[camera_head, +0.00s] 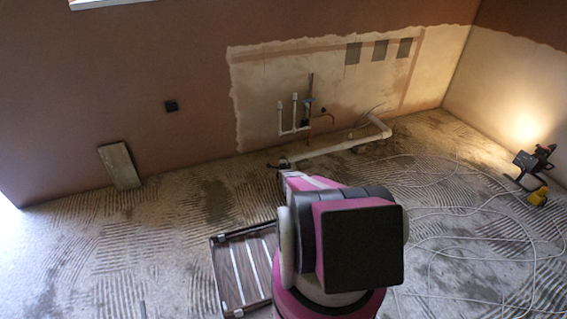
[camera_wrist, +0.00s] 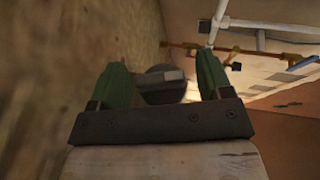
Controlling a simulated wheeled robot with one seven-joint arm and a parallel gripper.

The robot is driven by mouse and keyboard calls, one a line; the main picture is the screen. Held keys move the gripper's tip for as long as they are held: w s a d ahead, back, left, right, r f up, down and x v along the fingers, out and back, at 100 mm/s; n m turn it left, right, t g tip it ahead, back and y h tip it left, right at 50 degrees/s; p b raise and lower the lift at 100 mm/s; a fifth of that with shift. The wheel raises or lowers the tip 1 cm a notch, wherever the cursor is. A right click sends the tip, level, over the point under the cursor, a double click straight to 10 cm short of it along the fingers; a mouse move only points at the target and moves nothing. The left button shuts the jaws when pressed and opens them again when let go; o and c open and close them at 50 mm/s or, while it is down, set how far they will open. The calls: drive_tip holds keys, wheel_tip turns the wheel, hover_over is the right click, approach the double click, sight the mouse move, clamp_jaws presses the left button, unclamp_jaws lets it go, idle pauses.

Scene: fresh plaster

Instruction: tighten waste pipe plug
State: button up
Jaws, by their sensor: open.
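The white waste pipe (camera_head: 335,147) runs low along the foot of the back wall in the head view, with its near end beside the end of my arm. In the wrist view a dark round plug (camera_wrist: 158,92) with a paler raised block (camera_wrist: 173,76) on its face sits between the green fingers of my gripper (camera_wrist: 162,66). The fingers are open, one on each side of it, with a visible gap on both sides. The gripper body hides the plug's lower edge. In the head view my arm hides most of the gripper, and the plug cannot be made out clearly.
Thin supply pipes (camera_head: 295,112) rise up the wall behind the waste pipe. A loose white cable (camera_head: 440,212) is spread over the ridged floor at right, near a work lamp (camera_head: 535,160). A slatted frame (camera_head: 230,285) lies left of my arm. A board (camera_head: 120,167) leans on the wall.

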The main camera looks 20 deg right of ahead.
drive_tip(key=c, duration=0.9)
drive_tip(key=shift+o, duration=0.2)
drive_tip(key=shift+f+t, duration=0.15)
drive_tip(key=shift+t, duration=0.45)
drive_tip(key=shift+m+t+h, duration=0.5)
drive_tip(key=shift+t+h, duration=0.1)
drive_tip(key=shift+t, duration=0.2)
drive_tip(key=o, duration=0.9)
drive_tip(key=shift+c, duration=0.2)
drive_tip(key=shift+s+a, duration=0.1)
